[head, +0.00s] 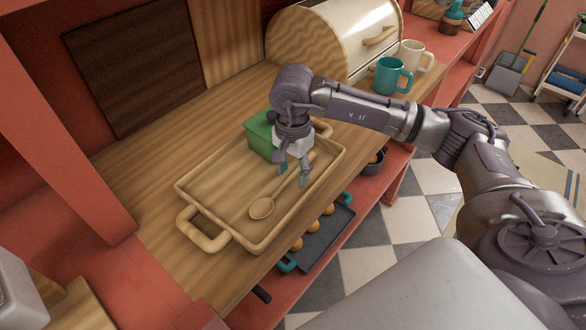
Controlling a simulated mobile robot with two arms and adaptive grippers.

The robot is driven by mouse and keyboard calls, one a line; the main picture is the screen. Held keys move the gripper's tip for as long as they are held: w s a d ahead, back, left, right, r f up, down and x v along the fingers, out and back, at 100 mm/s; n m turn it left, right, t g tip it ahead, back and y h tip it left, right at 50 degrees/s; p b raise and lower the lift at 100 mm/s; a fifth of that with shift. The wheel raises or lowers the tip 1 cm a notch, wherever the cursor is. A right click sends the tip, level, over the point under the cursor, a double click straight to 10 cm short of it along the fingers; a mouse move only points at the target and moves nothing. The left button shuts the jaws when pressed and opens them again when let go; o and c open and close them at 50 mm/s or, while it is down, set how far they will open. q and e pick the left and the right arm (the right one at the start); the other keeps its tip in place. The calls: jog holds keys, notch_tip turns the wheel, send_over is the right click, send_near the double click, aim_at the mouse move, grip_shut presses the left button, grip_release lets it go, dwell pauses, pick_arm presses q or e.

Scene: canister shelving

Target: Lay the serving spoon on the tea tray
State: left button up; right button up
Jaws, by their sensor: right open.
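The wooden serving spoon (263,207) lies on the wooden tea tray (222,233), with its bowl toward the front left and its handle running back to the right. The tray rests on the wooden counter and has a loop handle at its near left end. My right gripper (295,174) is over the right part of the tray, pointing down and open, with its fingertips close to the spoon's handle. I cannot tell whether a finger touches the handle. The gripper hides part of the tray's far end. My left gripper is not in view.
A green box (259,137) stands on the tray behind my gripper. A teal mug (390,77), a cream mug (415,56) and a bread box (325,42) stand farther back. A dark baking tray (325,240) sits on the shelf below. The counter left of the tray is clear.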

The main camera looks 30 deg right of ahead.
notch_tip(320, 180, up, 12)
dwell(0.4)
jog(key=shift+f, duration=0.2)
